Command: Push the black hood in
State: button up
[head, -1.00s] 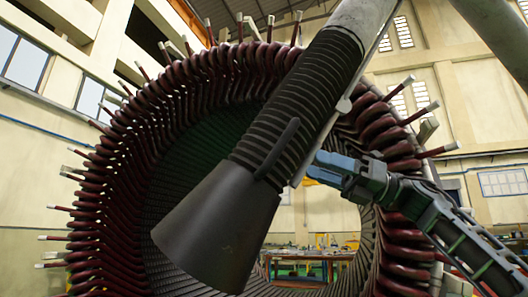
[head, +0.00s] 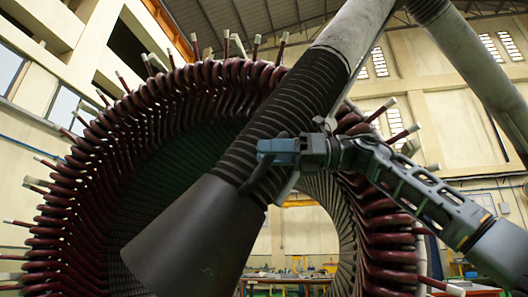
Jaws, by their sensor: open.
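The black hood (head: 198,238) is a wide cone hanging tilted in front of the stator, its mouth toward the lower left. Above it is a black ribbed hose (head: 292,100) on a grey pipe (head: 358,25). A dark bar handle (head: 256,178) stands out along the hose's right side, above the cone. My gripper (head: 268,150), with blue jaws, reaches in from the right and overlaps the handle's upper part. The jaws are open. Whether they surround the handle or touch it is hidden from this angle.
The large stator (head: 95,200), ringed with dark red coils and protruding pale-tipped ends, fills the space behind the hood. A work table (head: 285,279) shows through its opening. A second grey pipe (head: 490,75) slopes down at upper right.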

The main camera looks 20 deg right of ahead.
jog(key=shift+w+a, duration=0.25)
jog(key=shift+a, duration=0.4)
grip_shut()
